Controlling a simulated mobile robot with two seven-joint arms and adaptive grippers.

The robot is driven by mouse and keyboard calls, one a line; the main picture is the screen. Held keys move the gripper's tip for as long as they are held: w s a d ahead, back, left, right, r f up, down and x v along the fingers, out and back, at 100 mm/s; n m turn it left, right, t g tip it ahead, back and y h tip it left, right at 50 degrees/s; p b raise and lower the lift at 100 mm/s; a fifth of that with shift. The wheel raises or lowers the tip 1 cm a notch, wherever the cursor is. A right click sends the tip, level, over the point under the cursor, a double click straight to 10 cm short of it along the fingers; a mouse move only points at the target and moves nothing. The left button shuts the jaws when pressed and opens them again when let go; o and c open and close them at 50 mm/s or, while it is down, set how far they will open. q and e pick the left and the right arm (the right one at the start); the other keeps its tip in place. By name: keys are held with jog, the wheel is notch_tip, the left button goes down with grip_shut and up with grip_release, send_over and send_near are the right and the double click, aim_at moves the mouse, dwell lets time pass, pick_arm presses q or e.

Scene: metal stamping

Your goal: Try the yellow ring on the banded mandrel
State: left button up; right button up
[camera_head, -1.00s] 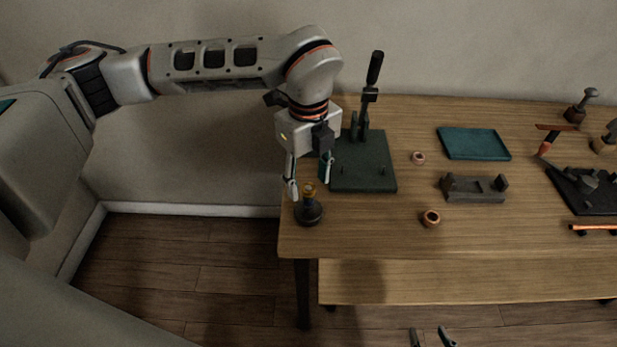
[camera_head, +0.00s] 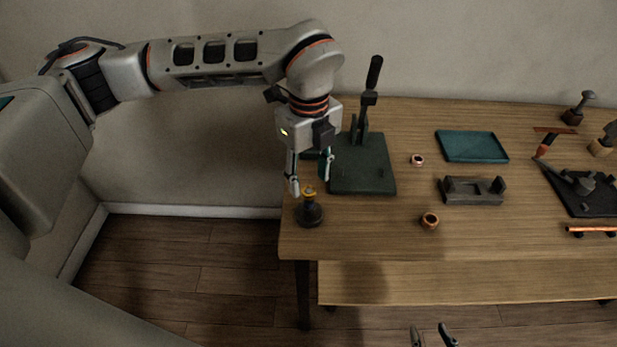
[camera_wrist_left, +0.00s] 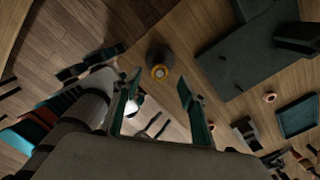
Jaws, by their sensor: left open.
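The yellow ring (camera_head: 309,189) sits at the top of the dark mandrel (camera_head: 310,215), which stands upright near the table's left front corner. From above, in the left wrist view, the ring (camera_wrist_left: 159,72) lies around the mandrel's top; how far down it sits is hard to tell. My left gripper (camera_head: 310,184) is open, pointing down just above the ring, its fingers spread to either side and apart from it. It also shows in the left wrist view (camera_wrist_left: 160,82). My right gripper (camera_head: 431,336) shows only as two separated fingertips at the bottom edge.
A dark green press plate (camera_head: 362,177) with an upright lever stands just right of the mandrel. A copper ring (camera_head: 430,221), a pinkish ring (camera_head: 418,160), a grey block fixture (camera_head: 473,190) and a teal tray (camera_head: 472,146) lie farther right. The front table strip is mostly clear.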

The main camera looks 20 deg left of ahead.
pick_arm(q)
notch_tip(320, 180, up, 6)
jog(key=p, duration=0.2)
jog(key=shift+f+p, duration=0.15)
jog(key=shift+p, duration=0.2)
dwell(0.4)
